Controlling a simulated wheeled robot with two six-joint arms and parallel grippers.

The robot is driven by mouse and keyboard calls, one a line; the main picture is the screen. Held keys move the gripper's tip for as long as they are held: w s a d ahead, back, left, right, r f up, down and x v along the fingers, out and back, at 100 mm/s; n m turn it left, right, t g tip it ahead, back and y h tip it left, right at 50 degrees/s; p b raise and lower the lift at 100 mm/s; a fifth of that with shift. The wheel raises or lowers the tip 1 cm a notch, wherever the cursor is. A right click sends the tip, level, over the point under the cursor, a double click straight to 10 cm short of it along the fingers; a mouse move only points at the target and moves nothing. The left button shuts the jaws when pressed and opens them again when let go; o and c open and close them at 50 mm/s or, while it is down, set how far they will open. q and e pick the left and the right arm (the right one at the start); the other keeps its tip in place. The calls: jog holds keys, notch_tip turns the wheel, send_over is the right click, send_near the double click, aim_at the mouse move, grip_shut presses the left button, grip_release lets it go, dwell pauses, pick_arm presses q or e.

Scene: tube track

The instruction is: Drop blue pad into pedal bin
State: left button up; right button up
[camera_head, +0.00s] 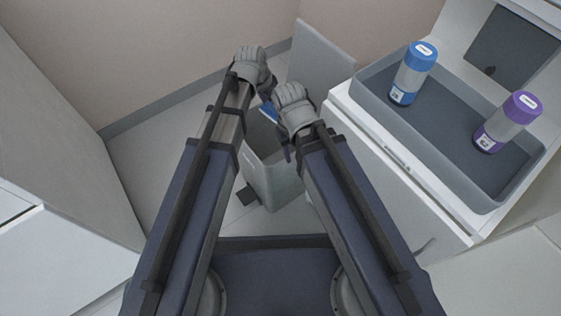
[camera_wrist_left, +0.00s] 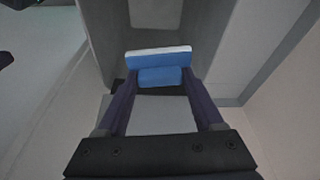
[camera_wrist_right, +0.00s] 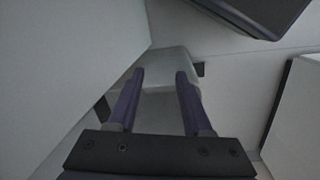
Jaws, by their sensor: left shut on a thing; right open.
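The blue pad (camera_wrist_left: 158,62), with a white layer along one edge, is between the fingers of my left gripper (camera_wrist_left: 160,82), which is shut on it. In the head view a bit of the blue pad (camera_head: 268,110) shows between my two hands. The grey pedal bin (camera_head: 272,182) stands on the floor below, with its lid (camera_head: 318,62) raised behind. The pad appears over the bin's opening; its exact height cannot be told. My right gripper (camera_wrist_right: 160,75) is open and empty beside the bin; its fingers are mostly hidden in the head view.
The bin's dark pedal (camera_head: 247,196) is at its front. A white cabinet at right bears a grey tray (camera_head: 448,186) with a blue-capped bottle (camera_head: 412,74) and a purple-capped bottle (camera_head: 507,122). A white unit (camera_head: 60,262) stands at left. Walls close the back.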

aim_at(270, 110)
pick_arm(q)
notch_tip(270, 110, down, 4)
jog(key=b, duration=0.3)
jog(key=o, duration=1.2)
jog(key=shift+r, duration=0.15)
jog(key=p+v, duration=0.7)
jog(key=shift+s+a+r, duration=0.1)
jog(key=shift+a+r, duration=0.05)
jog(key=shift+r, duration=0.1)
